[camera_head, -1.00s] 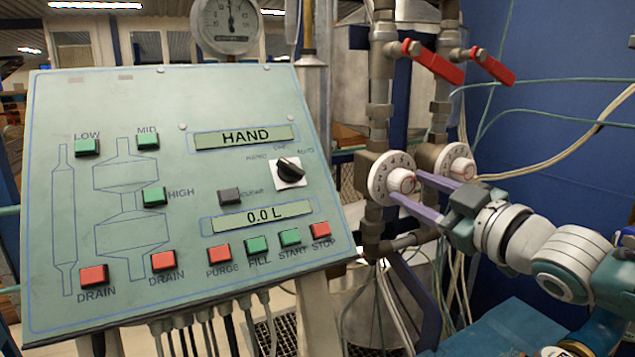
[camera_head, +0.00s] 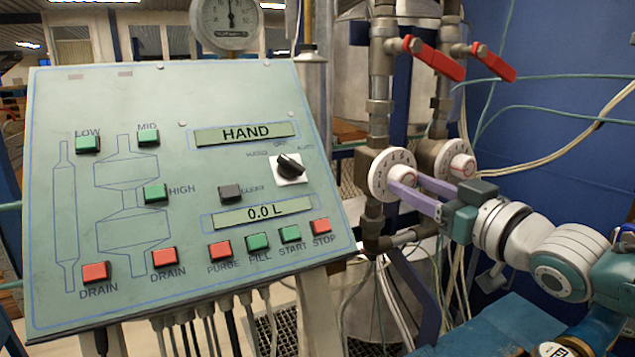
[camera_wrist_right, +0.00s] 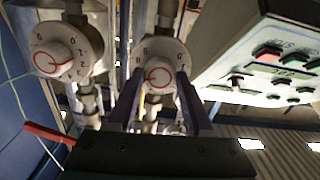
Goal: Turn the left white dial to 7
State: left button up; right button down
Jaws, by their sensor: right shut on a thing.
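The left white dial (camera_head: 379,179) is a round numbered disc with a raised knob, on a pipe fitting right of the panel. My right gripper (camera_head: 404,184) reaches it from the right, its two purple fingers shut on the knob. In the right wrist view, the dial (camera_wrist_right: 150,50) shows between the fingers (camera_wrist_right: 160,82), and its knob has a red ring and line. A few digits show on its rim, but I cannot tell the setting. The right white dial (camera_head: 456,162) sits just behind; it also shows at left in the wrist view (camera_wrist_right: 52,50). My left gripper is out of view.
The green control panel (camera_head: 110,215) with buttons and displays stands left of the dials. Red valve levers (camera_head: 438,60) and (camera_head: 492,64) stick out above them. Loose cables hang below and to the right. A pressure gauge (camera_head: 226,16) is above the panel.

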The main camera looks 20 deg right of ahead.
jog(key=shift+c, duration=1.4)
grip_release()
jog(key=s, duration=1)
jog(key=shift+d, duration=0.4)
